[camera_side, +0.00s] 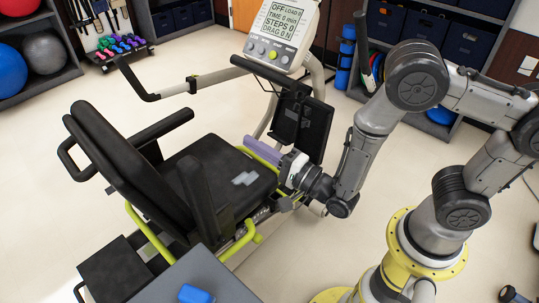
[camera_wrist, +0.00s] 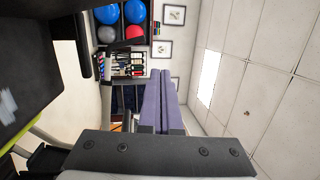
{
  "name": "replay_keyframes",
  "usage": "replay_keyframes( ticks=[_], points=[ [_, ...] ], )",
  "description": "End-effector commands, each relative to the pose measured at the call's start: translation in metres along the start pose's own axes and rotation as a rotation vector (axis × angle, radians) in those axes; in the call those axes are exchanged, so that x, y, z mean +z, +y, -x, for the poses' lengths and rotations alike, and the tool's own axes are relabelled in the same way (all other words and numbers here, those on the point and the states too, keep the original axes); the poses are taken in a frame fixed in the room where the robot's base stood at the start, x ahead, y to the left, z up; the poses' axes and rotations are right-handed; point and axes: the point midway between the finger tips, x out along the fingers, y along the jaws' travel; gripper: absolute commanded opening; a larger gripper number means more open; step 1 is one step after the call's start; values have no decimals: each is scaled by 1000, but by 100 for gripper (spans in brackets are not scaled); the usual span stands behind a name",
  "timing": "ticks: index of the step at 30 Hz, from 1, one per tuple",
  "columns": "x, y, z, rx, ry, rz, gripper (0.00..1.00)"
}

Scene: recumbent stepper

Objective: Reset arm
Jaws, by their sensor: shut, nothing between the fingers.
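The recumbent stepper has a black seat (camera_side: 215,165) with a tall backrest (camera_side: 125,165), lime-green frame parts and a console (camera_side: 280,35) on a post. The console display reads OFF, TIME 0 min, STEPS 0 and DRAG 0 N, with coloured buttons below. My gripper (camera_side: 248,143) has purple fingers and is at the front edge of the seat, below the console. Its fingers lie together with nothing between them, as the wrist view (camera_wrist: 160,75) also shows. I cannot tell whether it touches the seat.
A grey surface (camera_side: 200,280) with a blue object (camera_side: 196,294) stands at the front. Shelves with exercise balls (camera_side: 43,54) and a dumbbell rack (camera_side: 120,48) are at the back left. Storage bins (camera_side: 440,38) are at the back right. Open floor lies left of the stepper.

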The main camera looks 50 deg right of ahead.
Motion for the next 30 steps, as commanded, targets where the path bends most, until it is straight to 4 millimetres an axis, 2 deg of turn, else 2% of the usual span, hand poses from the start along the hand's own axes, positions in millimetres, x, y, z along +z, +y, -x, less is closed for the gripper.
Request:
replay_keyframes(
  ticks=[1, 3, 6, 9, 13, 17, 21, 26, 30],
  points=[
    [-10, -35, -18, -59, 32, -19, 0],
    [-24, -78, -40, -92, 67, -19, 0],
    [-43, -127, -58, -79, 100, 31, 0],
    [-59, -168, -64, -30, 116, 117, 0],
    [-74, -206, -56, 63, 112, 252, 0],
    [-83, -231, -36, 171, 86, 404, 0],
    [-89, -243, -4, 305, 33, 577, 0],
    [-91, -240, 43, 476, -67, 782, 0],
    [-91, -225, 90, 641, -197, 954, 0]
  ],
)
